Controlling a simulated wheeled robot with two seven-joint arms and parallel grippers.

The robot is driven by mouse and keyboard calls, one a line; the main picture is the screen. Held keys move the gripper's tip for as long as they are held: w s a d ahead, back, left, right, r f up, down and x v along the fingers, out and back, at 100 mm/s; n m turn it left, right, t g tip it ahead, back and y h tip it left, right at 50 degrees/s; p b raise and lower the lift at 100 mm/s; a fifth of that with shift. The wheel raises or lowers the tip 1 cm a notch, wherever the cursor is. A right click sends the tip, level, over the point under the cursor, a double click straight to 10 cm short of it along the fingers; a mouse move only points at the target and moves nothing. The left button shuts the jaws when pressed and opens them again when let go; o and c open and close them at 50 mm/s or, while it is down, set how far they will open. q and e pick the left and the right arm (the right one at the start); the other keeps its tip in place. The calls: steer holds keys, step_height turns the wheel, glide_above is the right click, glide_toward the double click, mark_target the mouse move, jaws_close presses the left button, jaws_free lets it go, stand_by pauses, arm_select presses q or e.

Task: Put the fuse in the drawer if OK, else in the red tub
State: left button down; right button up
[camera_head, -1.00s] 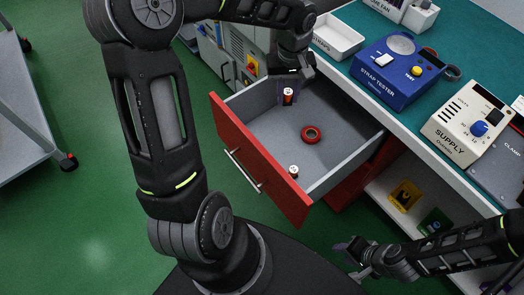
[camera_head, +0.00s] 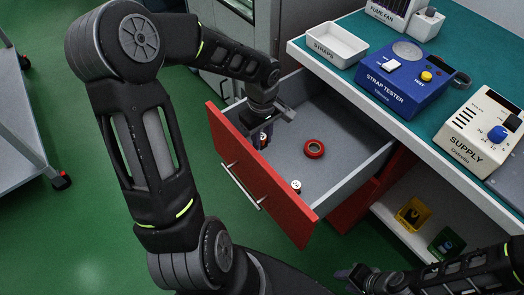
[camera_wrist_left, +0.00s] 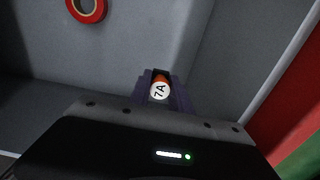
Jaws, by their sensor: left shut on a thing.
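The fuse (camera_wrist_left: 159,88), orange-red with a white end marked "7A", is held between the jaws of my left gripper (camera_head: 262,136). The fuse also shows in the head view (camera_head: 263,141), inside the open red-fronted drawer (camera_head: 262,187), near its front left corner. I cannot tell whether the fuse touches the drawer floor. A roll of red tape (camera_head: 314,149) and a second small white-topped cylinder (camera_head: 296,186) are in the drawer. My right gripper (camera_head: 350,277) is low at the bottom of the head view, its jaws unclear. The red tub is not seen.
The bench holds a blue strap tester (camera_head: 404,84), a cream supply box (camera_head: 478,128) and a white straps tray (camera_head: 337,43). Yellow (camera_head: 411,213) and green (camera_head: 446,242) bins stand on the shelf below. The drawer's middle floor has free room.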

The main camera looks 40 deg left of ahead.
mark_target(262, 146)
arm_select(q)
steer(key=shift+f, duration=0.9)
steer(key=shift+f, duration=1.85)
steer(key=shift+f+b, duration=0.1)
steer(key=shift+b, duration=0.25)
steer(key=shift+f, duration=0.15)
steer(key=c, duration=1.2)
jaws_free()
steer(key=shift+r, duration=0.2)
